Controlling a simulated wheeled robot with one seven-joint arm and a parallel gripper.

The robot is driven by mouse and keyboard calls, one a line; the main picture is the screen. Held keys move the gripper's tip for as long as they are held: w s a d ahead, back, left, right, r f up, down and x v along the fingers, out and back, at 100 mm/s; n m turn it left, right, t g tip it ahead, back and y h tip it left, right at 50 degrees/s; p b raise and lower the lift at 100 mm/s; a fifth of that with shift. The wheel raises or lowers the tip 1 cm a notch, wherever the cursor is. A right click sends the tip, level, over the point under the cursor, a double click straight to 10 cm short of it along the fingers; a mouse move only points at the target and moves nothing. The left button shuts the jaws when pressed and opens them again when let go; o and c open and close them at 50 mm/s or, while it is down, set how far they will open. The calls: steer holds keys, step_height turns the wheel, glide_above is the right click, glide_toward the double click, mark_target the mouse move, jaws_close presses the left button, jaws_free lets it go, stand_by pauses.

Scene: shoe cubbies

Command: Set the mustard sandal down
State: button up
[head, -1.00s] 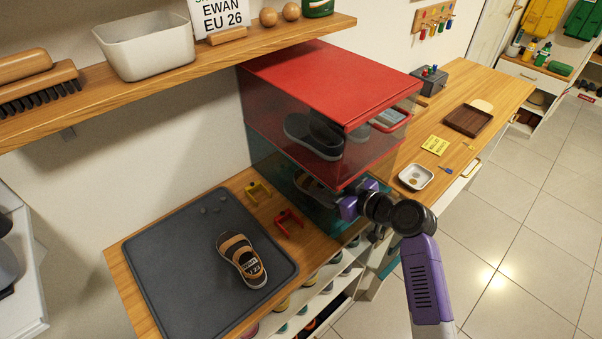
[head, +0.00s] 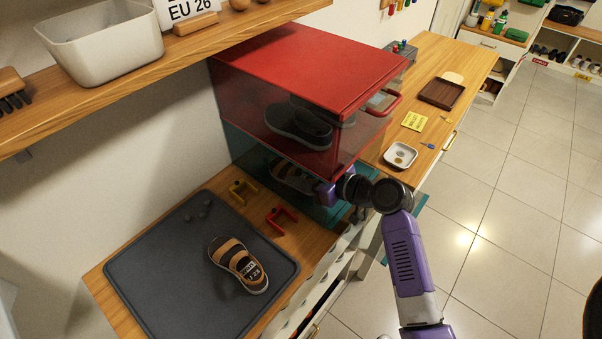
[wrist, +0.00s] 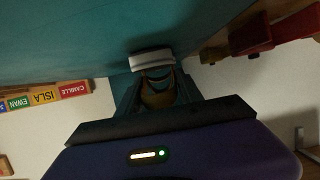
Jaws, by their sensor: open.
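A sandal (head: 290,178) lies inside the lower teal box (head: 240,150), seen dimly through its tinted wall. In the wrist view a sandal with a mustard-tan part (wrist: 157,97) and a pale sole (wrist: 152,60) shows straight ahead. My gripper (head: 325,192) is at the teal box's open front, its fingers largely hidden there. In the wrist view my open gripper (wrist: 156,86) has its jaws around or just short of the sandal; I cannot tell if they touch it. A brown sandal with tan straps (head: 238,265) lies on the grey mat (head: 150,270).
A red box (head: 300,62) with dark shoes inside stands on the teal box. Yellow (head: 241,191) and red (head: 281,217) brackets stand beside the mat. A shelf (head: 120,85) overhangs the left. A small white dish (head: 400,155) is on the counter. The floor at right is clear.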

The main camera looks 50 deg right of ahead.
steer(key=shift+o, duration=1.3)
steer(key=shift+s+r, duration=0.15)
steer(key=b+v, duration=0.1)
steer(key=v, duration=1)
steer(key=shift+s+r, duration=0.1)
steer(key=shift+s, duration=0.25)
